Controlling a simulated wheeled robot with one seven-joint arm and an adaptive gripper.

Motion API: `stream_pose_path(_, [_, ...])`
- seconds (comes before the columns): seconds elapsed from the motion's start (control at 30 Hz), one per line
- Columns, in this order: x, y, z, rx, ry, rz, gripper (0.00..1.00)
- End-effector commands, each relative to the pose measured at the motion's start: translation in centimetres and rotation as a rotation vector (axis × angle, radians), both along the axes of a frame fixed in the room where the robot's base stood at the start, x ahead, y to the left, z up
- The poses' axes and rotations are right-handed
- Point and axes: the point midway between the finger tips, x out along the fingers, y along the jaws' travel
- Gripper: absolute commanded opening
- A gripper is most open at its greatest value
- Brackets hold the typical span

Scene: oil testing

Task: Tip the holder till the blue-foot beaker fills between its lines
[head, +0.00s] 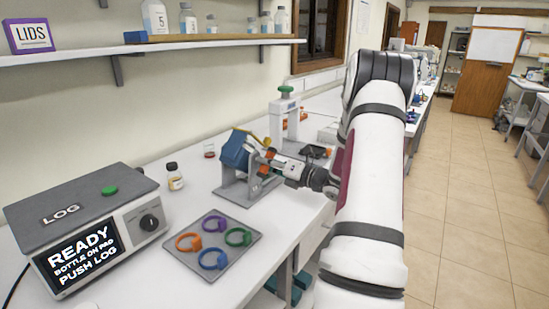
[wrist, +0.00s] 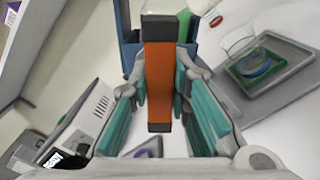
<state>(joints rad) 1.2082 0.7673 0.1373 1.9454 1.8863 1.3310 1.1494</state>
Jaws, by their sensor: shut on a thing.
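The holder is a blue cradle (head: 235,151) on a grey stand (head: 240,190) on the bench; the cradle looks tilted in the head view. Its orange handle (wrist: 158,85) fills the middle of the wrist view, with blue cradle parts and clear glass beyond it. My gripper (head: 272,160) is shut on this handle, its teal-padded fingers on both sides in the wrist view (wrist: 160,100). The blue-foot beaker (wrist: 240,46) stands upright on a dark tray (wrist: 290,66) with a green patch, at right in the wrist view. Its lines and fill level are too small to read.
A grey log box (head: 90,200) with a lit screen stands at left. A mat (head: 183,256) holds several coloured rings. A small bottle (head: 174,177) and a red-foot beaker (head: 209,150) stand behind. A green-topped stand (head: 285,115) is beyond the holder. A shelf (head: 200,42) hangs above.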

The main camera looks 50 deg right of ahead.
Motion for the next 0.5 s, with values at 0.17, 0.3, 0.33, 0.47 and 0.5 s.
stream_pose_path(0.17, [-0.02,-0.07,0.02,0.017,0.0,-0.001,0.0])
stream_pose_path(0.3, [-0.01,-0.09,0.0,0.015,0.0,-0.001,0.0])
stream_pose_path(0.33, [-0.01,-0.09,0.0,0.015,0.0,-0.001,0.0])
stream_pose_path(0.47, [-0.03,-0.09,0.03,0.02,0.001,-0.002,0.0])
stream_pose_path(0.5, [-0.08,-0.08,0.07,0.035,0.002,-0.002,0.0])
